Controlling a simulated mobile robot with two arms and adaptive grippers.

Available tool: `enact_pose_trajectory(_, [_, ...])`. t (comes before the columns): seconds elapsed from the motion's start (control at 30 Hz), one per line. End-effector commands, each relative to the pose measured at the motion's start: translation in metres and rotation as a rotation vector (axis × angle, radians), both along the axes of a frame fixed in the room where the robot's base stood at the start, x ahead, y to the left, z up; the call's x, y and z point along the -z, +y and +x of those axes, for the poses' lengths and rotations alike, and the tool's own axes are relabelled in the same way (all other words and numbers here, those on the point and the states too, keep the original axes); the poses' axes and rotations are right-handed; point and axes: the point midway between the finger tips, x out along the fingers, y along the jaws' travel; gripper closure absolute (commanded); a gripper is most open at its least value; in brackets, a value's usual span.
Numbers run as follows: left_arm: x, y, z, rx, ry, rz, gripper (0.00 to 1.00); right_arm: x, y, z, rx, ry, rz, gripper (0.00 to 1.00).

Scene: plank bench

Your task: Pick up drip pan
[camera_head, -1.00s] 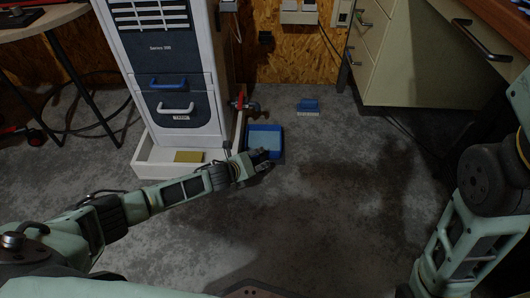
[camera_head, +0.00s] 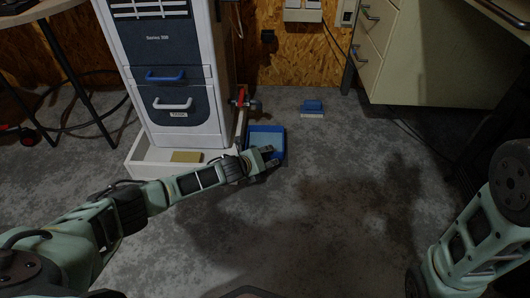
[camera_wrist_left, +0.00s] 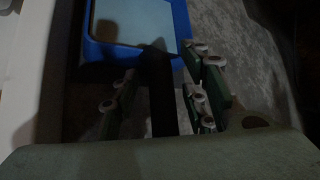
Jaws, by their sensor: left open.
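The drip pan is a shallow blue tray with a paler inside (camera_head: 267,138). It lies on the floor beside the white cabinet's base. My left gripper (camera_head: 274,156) is at the pan's near edge, open and empty. In the left wrist view the pan's blue rim (camera_wrist_left: 101,53) is just ahead of the fingers (camera_wrist_left: 165,75). A dark strip runs from the rim between the fingers; I cannot tell whether it is a handle or shadow. Whether the fingers touch the pan is unclear. My right arm shows at the right, its gripper out of view.
A white cabinet (camera_head: 176,75) stands in a low white tray (camera_head: 140,160) holding a yellow sponge (camera_head: 186,157). A red-handled valve (camera_head: 241,99) is just behind the pan. A blue brush (camera_head: 312,107) lies farther right. Floor right of the pan is clear.

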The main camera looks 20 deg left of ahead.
Motion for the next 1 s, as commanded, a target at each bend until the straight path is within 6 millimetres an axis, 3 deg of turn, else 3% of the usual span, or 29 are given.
enact_pose_trajectory(0.23, [-0.0005,-0.0003,0.0003,0.0,0.0,0.0,0.61,-0.0003,0.0001,-0.0003,0.0,-0.001,-0.001,0.68])
enact_pose_trajectory(0.7, [-0.0007,-0.0002,0.0005,0.001,-0.001,-0.001,1.0,-0.0002,0.0002,-0.0003,0.0,-0.001,-0.001,0.68])
enact_pose_trajectory(1.0, [-0.0014,0.0001,0.0009,-0.001,-0.002,0.0,1.0,-0.0003,0.0001,-0.0001,0.0,0.0,-0.001,0.68])
